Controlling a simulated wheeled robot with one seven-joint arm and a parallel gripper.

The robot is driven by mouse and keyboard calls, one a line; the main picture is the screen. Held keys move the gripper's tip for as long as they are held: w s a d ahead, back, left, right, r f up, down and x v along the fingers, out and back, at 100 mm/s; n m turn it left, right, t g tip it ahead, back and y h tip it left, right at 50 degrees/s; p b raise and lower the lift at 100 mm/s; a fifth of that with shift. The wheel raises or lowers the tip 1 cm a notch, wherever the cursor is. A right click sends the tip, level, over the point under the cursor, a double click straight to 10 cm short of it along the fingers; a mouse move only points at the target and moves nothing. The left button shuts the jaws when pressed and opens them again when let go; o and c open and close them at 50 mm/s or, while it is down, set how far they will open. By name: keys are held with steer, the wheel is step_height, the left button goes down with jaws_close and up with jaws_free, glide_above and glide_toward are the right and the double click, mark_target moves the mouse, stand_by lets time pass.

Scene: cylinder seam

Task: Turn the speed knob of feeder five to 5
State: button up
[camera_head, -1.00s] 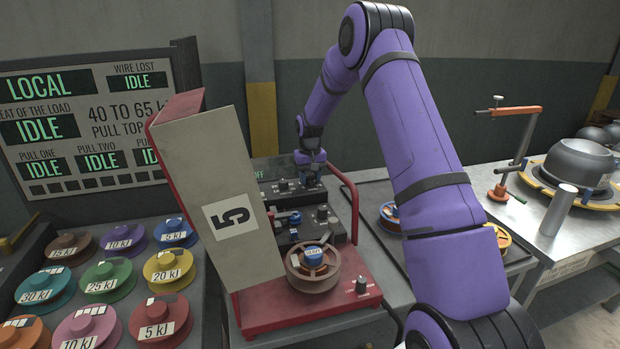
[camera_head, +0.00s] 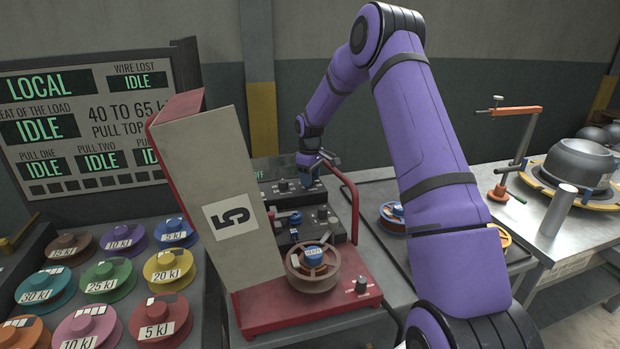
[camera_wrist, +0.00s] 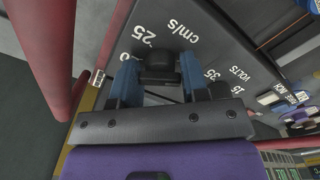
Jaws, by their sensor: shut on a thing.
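Feeder five is the red-framed unit whose grey cover (camera_head: 218,195) bears a large 5. My gripper (camera_head: 307,183) is at the back of its dark control panel, pointing down. In the wrist view my gripper's blue fingers (camera_wrist: 160,80) are on either side of a black knob (camera_wrist: 160,66) and shut on it. White lettering beside this knob reads 25, 0 and cm/s, so it is the speed knob. Its pointer cannot be made out. A second scale reading 15, 35 and VOLTS lies to the right; my gripper partly covers the panel there.
A red tube rail (camera_head: 354,205) rises close to the right of my gripper; red tubes also show in the wrist view (camera_wrist: 55,50). A wire spool (camera_head: 313,270) sits at the feeder's front. Coloured spools (camera_head: 105,275) stand left. A bench with a metal dome (camera_head: 575,165) is right.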

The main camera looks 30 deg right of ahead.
stand_by(0.3)
steer(key=o, duration=0.7)
step_height(320, 180, up, 11)
steer(key=shift+f, duration=0.1)
stand_by(0.3)
stand_by(0.4)
